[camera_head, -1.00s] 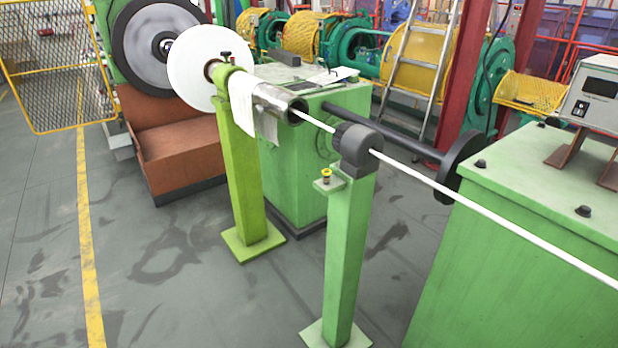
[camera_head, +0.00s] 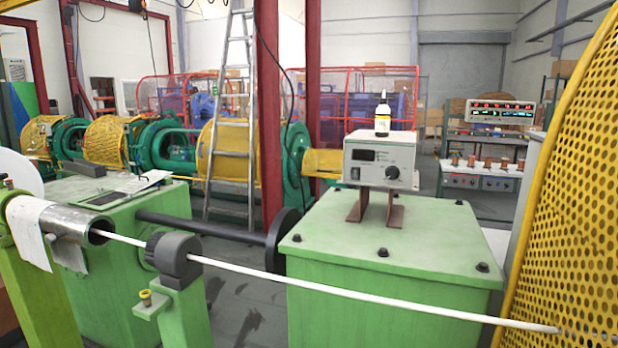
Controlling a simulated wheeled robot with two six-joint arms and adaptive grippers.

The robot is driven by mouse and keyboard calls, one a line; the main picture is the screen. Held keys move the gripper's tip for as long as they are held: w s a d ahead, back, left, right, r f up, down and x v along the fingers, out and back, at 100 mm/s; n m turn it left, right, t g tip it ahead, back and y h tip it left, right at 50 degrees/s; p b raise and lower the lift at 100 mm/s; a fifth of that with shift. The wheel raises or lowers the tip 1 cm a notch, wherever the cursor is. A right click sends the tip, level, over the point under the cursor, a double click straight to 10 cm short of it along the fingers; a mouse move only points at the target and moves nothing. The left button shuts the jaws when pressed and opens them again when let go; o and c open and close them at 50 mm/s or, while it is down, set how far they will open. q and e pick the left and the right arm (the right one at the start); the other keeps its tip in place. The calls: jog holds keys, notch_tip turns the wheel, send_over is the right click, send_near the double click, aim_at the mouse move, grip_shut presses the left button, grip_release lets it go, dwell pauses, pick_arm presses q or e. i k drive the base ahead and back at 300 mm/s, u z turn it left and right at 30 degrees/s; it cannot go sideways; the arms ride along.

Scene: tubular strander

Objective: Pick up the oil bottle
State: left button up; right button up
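A small bottle (camera_head: 382,118) with a dark cap or nozzle tip, a white body and a yellow-and-black label stands upright on top of a grey control box (camera_head: 362,158). It looks like the oil bottle. The box rests on brown brackets (camera_head: 374,208) on the green machine cabinet (camera_head: 390,228). Neither of my grippers shows in the head view, and nothing is touching the bottle.
A white rod (camera_head: 300,279) runs across in front of the cabinet, through a grey guide (camera_head: 174,258) on a green post. A yellow perforated guard (camera_head: 572,190) stands at the right. A ladder (camera_head: 232,115) and a red post (camera_head: 269,110) stand behind.

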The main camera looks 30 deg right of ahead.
aim_at(382, 113)
jog(key=z, duration=1.3)
